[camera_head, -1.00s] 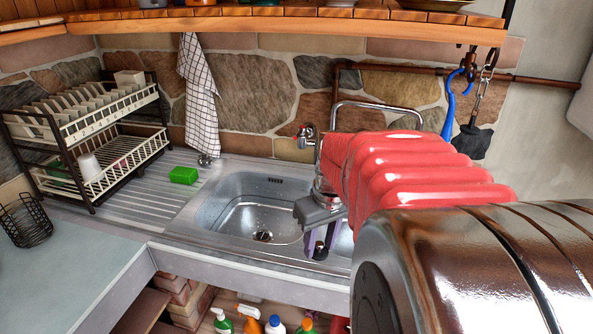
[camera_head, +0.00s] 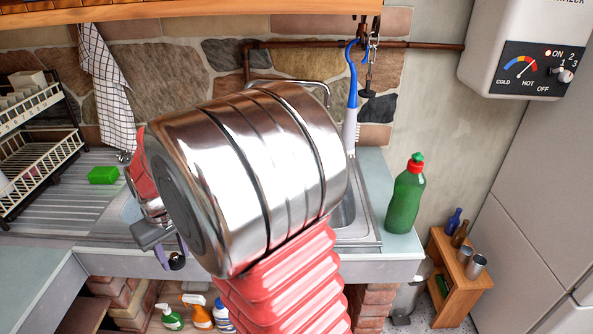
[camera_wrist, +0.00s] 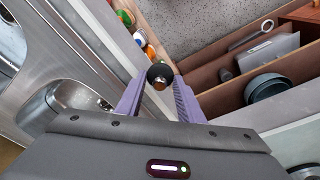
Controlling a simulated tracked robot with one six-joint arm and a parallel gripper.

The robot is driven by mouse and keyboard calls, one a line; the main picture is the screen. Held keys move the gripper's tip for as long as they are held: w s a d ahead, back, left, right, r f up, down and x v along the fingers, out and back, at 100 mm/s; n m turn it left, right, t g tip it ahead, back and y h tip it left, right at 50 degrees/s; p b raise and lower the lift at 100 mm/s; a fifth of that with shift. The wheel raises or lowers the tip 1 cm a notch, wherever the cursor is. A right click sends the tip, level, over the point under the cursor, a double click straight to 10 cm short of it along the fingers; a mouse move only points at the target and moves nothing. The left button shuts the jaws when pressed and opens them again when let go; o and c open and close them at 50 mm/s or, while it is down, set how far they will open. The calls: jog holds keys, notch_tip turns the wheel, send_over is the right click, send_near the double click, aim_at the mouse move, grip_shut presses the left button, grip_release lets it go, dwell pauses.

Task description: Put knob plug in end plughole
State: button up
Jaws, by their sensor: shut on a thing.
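My gripper (camera_head: 168,255) is in front of the sink's front edge in the head view, partly behind my arm. In the wrist view its purple fingers (camera_wrist: 160,98) are shut on the knob plug (camera_wrist: 160,77), a dark round piece with a shiny copper-coloured knob. The plug is small and dark in the head view (camera_head: 177,262). My arm covers most of the sink there; a strip of the basin (camera_head: 345,212) shows at right. In the wrist view a steel basin (camera_wrist: 62,98) lies left of the gripper, with a small dark spot in it. I cannot tell which plughole is the end one.
A green bottle (camera_head: 406,196) stands right of the sink. A blue-handled brush (camera_head: 351,105) and a black piece on a chain (camera_head: 376,105) hang behind. A green sponge (camera_head: 103,175) and dish rack (camera_head: 38,150) are at left. Spray bottles (camera_head: 200,312) stand below.

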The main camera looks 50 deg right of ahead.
jog(key=w+a+f, duration=0.4)
jog(key=w+a, duration=0.2)
jog(key=a, duration=0.1)
jog(key=shift+w+a+n, duration=0.25)
jog(key=shift+a+n, duration=0.05)
jog(key=shift+s+f, duration=0.1)
